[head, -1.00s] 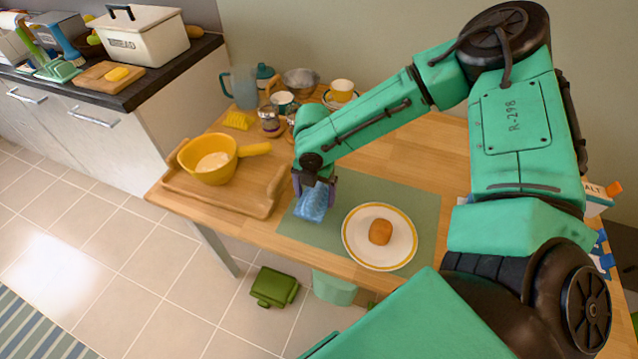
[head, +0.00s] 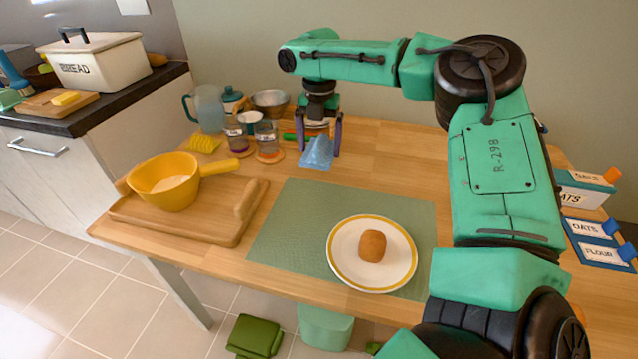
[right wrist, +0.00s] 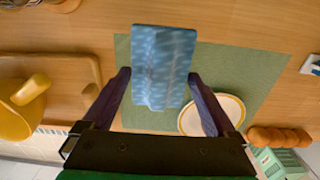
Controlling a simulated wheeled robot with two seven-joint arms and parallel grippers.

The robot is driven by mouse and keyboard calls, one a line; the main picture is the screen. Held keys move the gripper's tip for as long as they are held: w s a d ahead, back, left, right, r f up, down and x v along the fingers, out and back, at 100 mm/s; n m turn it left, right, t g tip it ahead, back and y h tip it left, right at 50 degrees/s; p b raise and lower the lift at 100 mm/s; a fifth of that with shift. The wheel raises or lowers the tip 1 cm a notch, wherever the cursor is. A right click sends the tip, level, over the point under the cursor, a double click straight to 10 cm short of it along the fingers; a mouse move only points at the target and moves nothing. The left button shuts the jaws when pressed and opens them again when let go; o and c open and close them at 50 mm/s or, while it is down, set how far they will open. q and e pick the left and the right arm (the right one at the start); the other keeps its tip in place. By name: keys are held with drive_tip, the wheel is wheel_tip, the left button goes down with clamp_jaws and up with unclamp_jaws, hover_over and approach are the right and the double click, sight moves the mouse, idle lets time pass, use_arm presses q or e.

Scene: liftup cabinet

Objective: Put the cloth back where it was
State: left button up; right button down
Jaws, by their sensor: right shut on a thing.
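The blue cloth (head: 316,153) hangs folded from my right gripper (head: 320,140), which is shut on it. They are at the back of the table, just behind the green mat (head: 300,215) and right of the glass jars. I cannot tell whether the cloth's lower edge touches the table. In the right wrist view the cloth (right wrist: 163,65) sits between the two purple fingers of the right gripper (right wrist: 160,80), with the mat behind it. My left gripper is not in view.
A plate with a bread roll (head: 371,246) lies on the mat. A wooden tray (head: 225,225) with a yellow pan (head: 170,182) is left. Jars (head: 267,140), a pitcher (head: 207,108) and a metal bowl (head: 271,103) crowd the back left.

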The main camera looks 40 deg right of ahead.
sight(319, 188)
wheel_tip(319, 188, down, 11)
drive_tip(key=shift+f+b, duration=0.15)
drive_tip(key=shift+b, duration=0.25)
unclamp_jaws()
drive_tip(key=shift+r+p, duration=0.3)
drive_tip(key=shift+r, duration=0.1)
wheel_tip(319, 188, up, 12)
drive_tip(key=shift+f+p, duration=0.1)
drive_tip(key=shift+p, duration=0.3)
